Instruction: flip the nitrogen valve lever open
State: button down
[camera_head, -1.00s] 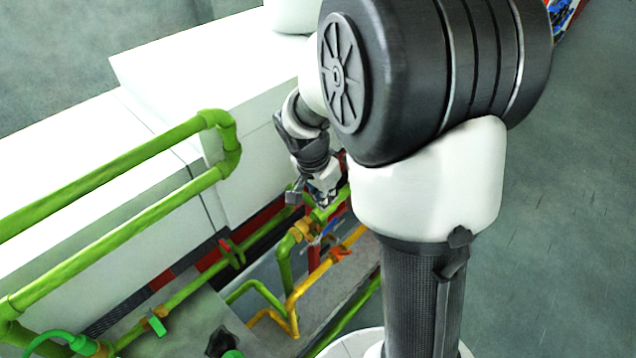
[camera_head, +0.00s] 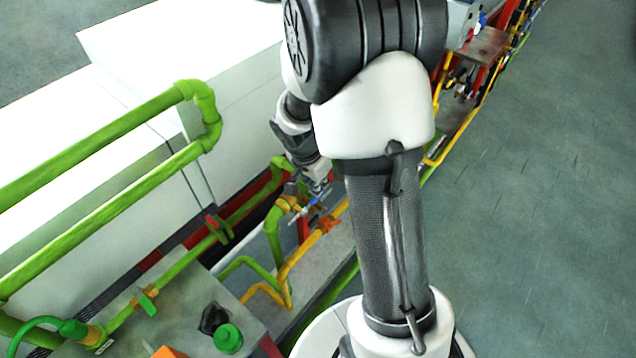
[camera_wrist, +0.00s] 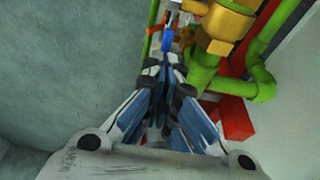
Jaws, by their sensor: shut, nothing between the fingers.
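A small blue valve lever (camera_head: 304,212) sits at a brass-yellow valve on the green pipework, left of my arm in the head view. In the wrist view the blue lever (camera_wrist: 167,39) lies just beyond my fingertips, beside the large yellow valve body (camera_wrist: 226,27). No label is readable, so I cannot tell if it is the nitrogen lever. My gripper (camera_wrist: 168,68) is shut and empty, its fingertips pointing at the blue lever; contact cannot be told. In the head view my gripper (camera_head: 319,185) is small and partly hidden by my arm, just above the lever.
An orange lever (camera_head: 328,225) is on the yellow pipe close by. A red lever (camera_head: 217,229) and a green lever (camera_head: 147,302) are on the pipe to the left. Green rails (camera_head: 120,185) and white cabinets (camera_head: 235,110) flank the left. Open floor (camera_head: 545,200) lies right.

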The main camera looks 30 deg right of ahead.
jog(key=shift+w+d+f+b, duration=0.1)
jog(key=shift+d+f+b, duration=0.35)
jog(key=shift+b, duration=0.85)
jog(key=shift+w+d+f+b, duration=0.15)
jog(key=shift+f+b, duration=0.4)
jog(key=shift+b, duration=0.75)
jog(key=shift+s, duration=0.1)
jog(key=shift+r, duration=0.1)
jog(key=shift+d+r+p, duration=0.15)
jog(key=shift+r+p, duration=0.5)
jog(key=shift+r, duration=0.4)
notch_tip(320, 180, up, 13)
jog(key=p, duration=0.4)
jog(key=s+a+r+n+t+y+b, duration=0.1)
jog(key=s+a+n+b, duration=0.1)
jog(key=s+a+n, duration=0.5)
jog(key=s+a+r+n+t+y+b, duration=0.1)
jog(key=s+a+n, duration=0.6)
jog(key=s, duration=0.7)
jog(key=shift+s+a+r+t+y+b, duration=0.2)
jog(key=shift+a+r+t+y+b, duration=0.3)
jog(key=shift+a+t+b, duration=0.45)
